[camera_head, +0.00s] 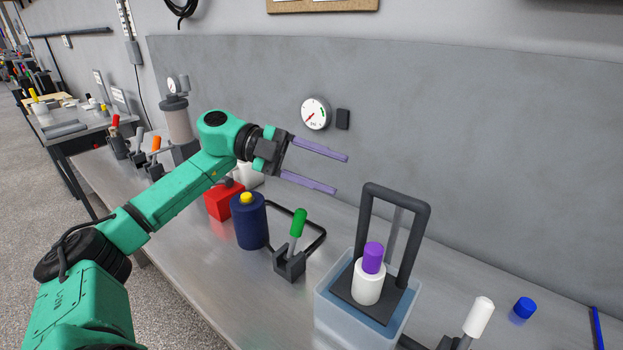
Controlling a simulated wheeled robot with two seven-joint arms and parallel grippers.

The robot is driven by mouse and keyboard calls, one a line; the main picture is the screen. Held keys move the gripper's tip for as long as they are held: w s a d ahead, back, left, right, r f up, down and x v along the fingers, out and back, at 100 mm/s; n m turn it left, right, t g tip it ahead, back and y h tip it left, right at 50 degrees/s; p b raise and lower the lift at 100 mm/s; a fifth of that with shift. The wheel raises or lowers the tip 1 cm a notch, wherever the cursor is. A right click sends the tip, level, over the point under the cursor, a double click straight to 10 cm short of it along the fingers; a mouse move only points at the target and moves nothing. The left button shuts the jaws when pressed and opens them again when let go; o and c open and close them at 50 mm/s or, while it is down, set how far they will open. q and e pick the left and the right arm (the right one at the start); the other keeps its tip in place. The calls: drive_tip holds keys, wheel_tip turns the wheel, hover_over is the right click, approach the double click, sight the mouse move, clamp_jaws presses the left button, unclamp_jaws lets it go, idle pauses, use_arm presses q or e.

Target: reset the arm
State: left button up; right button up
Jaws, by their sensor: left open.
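My left arm is green and reaches in from the left over the bench. My left gripper (342,174) has two long purple fingers spread wide apart, with nothing between them. It is in the air above the bench, in front of the grey back panel, up and left of the dark frame in the clear bin. My right gripper is not in view.
A clear bin (332,316) holds a dark handled frame (420,240) with a white, purple-capped bottle (367,283). A green-handled lever (297,224), dark blue cylinder (250,225), red box (217,206) and white-handled lever (479,316) stand nearby. A blue cap (524,308) lies right.

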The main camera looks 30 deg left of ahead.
use_arm(q)
drive_tip(key=v, duration=0.2)
drive_tip(key=shift+s+a+r, duration=0.1)
drive_tip(key=shift+s+a, duration=0.05)
drive_tip(key=shift+a, duration=0.2)
